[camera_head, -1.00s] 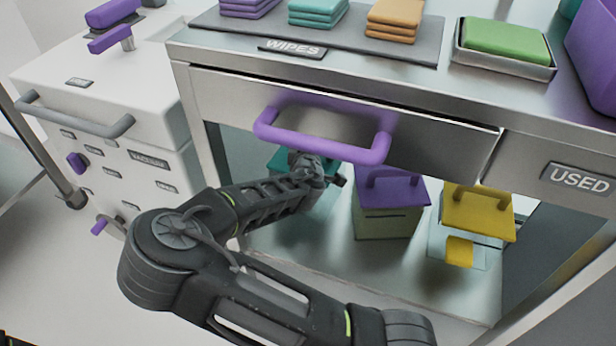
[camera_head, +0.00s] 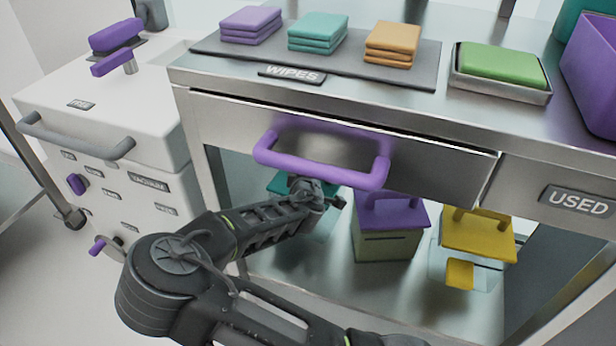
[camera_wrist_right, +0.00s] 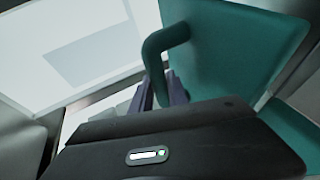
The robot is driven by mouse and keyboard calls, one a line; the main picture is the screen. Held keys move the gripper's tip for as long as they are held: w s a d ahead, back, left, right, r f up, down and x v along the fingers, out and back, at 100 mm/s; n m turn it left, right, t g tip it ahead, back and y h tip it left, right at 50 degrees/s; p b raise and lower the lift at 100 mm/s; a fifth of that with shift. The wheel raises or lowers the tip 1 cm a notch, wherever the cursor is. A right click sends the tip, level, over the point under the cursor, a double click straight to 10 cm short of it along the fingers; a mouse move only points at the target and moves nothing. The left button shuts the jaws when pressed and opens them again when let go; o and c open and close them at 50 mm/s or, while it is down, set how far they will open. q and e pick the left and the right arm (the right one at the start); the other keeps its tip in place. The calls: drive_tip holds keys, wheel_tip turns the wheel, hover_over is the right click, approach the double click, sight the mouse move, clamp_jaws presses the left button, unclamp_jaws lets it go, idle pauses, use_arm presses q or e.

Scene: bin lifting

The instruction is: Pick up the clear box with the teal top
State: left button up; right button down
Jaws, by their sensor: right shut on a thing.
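The box with the teal top (camera_head: 281,184) stands on the lower level of the steel cart, below the purple drawer handle. My right arm and gripper hide most of it, and its clear body hardly shows. In the right wrist view the teal lid (camera_wrist_right: 240,45) fills the upper right, with its bent teal handle (camera_wrist_right: 162,42). My right gripper (camera_head: 318,192) is at the lid. Its dark fingers (camera_wrist_right: 162,92) are shut on the handle. Whether the box is off the shelf I cannot tell. My left gripper is not in view.
The drawer front with the purple handle (camera_head: 320,165) overhangs close above my right gripper. A purple-topped box (camera_head: 388,245) and a yellow-topped box (camera_head: 478,236) stand to the right. The white cabinet (camera_head: 105,130) stands left.

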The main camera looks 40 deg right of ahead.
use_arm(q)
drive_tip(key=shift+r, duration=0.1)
use_arm(e)
drive_tip(key=shift+r, duration=0.1)
drive_tip(key=shift+r+p, duration=1.2)
drive_tip(key=shift+r, duration=0.55)
drive_tip(key=shift+s+a+f, duration=0.1)
drive_tip(key=shift+s+a, duration=0.2)
use_arm(q)
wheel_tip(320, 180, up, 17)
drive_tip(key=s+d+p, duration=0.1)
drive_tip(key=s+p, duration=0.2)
drive_tip(key=p, duration=1.1)
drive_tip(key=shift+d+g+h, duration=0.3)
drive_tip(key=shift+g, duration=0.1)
use_arm(e)
drive_tip(key=s+a, duration=1)
drive_tip(key=s, duration=0.3)
drive_tip(key=shift+s, duration=0.4)
drive_tip(key=shift+a, duration=0.15)
